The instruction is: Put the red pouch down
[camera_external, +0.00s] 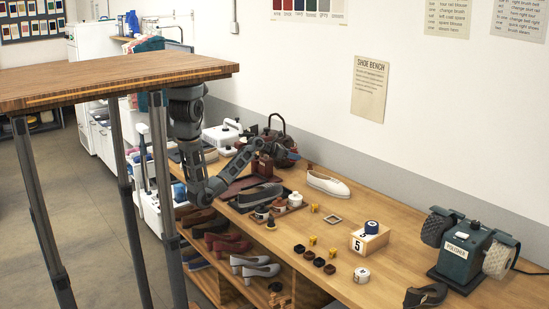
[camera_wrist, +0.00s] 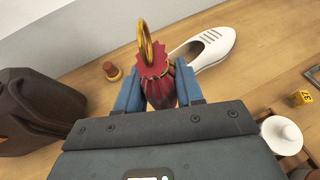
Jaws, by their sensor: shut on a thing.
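The red pouch (camera_wrist: 158,84) shows in the wrist view, dark red with a scalloped top and a gold ring standing up from it. My gripper (camera_wrist: 159,88) has its two blue fingers on either side of the pouch and is shut on it. The pouch's lower part is hidden behind the gripper body, and I cannot tell how far it is from the bench.
A white shoe (camera_wrist: 210,48) lies just right of the pouch; it also shows in the external view (camera_external: 328,184). A dark brown container (camera_wrist: 35,108) stands to the left. A polisher (camera_external: 468,250) stands at the bench's right.

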